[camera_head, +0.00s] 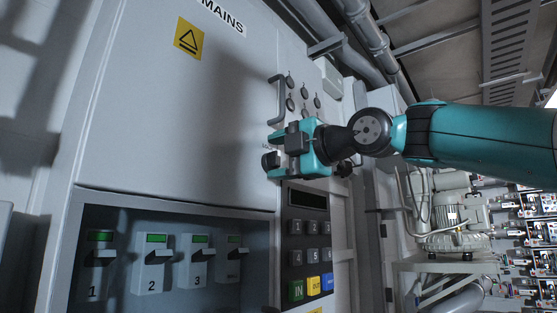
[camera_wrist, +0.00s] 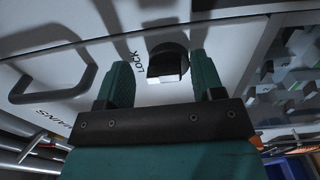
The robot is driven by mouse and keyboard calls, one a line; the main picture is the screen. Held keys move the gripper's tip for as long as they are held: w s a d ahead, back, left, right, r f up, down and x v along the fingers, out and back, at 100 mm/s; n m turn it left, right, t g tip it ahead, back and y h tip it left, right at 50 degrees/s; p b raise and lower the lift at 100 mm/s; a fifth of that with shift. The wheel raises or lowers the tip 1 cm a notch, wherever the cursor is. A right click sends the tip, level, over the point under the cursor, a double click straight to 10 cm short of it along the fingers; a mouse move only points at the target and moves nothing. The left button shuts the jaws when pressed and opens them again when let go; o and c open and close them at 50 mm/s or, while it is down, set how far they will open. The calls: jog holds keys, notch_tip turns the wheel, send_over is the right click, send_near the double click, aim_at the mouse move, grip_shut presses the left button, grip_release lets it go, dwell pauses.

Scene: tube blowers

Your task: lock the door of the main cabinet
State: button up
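The main cabinet door (camera_head: 130,130) is a large grey panel marked MAINS and appears closed. Its lock knob (camera_wrist: 168,58), dark with a pale tip, sits beside the word LOCK (camera_wrist: 140,62). The knob also shows at the door's right edge in the head view (camera_head: 269,161). My gripper (camera_head: 273,154) is at the knob. In the wrist view my teal fingers (camera_wrist: 160,64) are spread, one on each side of the knob, with visible gaps. Whether the fingertips reach past the knob's front is unclear. The bolt is hidden.
The door handle (camera_head: 280,100) is just above my gripper, and it shows at left in the wrist view (camera_wrist: 50,85). Several small round knobs (camera_head: 304,93) are to its right. Below are a keypad (camera_head: 309,240) and an open bay of numbered switches (camera_head: 152,258).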

jog(key=shift+f, duration=0.2)
dwell(0.3)
jog(key=shift+s+d, duration=0.15)
jog(key=shift+d, duration=0.05)
jog(key=b+v, duration=0.4)
jog(key=v, duration=1.3)
jog(key=shift+a, duration=0.1)
notch_tip(320, 180, down, 20)
jog(key=a+m+g+h+p, duration=0.2)
jog(key=m+g+h+p, duration=0.4)
jog(key=m, duration=0.7)
jog(key=s+d+f+m+g+h+p, duration=0.2)
jog(key=s+f+m, duration=0.2)
jog(key=s+f, duration=0.4)
jog(key=s+d+f+m+g+h+p, duration=0.1)
jog(key=s+f+m+g+h+p, duration=0.1)
jog(key=s+f, duration=0.7)
jog(key=f+m+g, duration=0.1)
jog(key=m, duration=0.1)
jog(key=shift+s+d+m+p, duration=0.2)
jog(key=shift+d+m+p, duration=0.1)
jog(key=shift+d+p, duration=0.1)
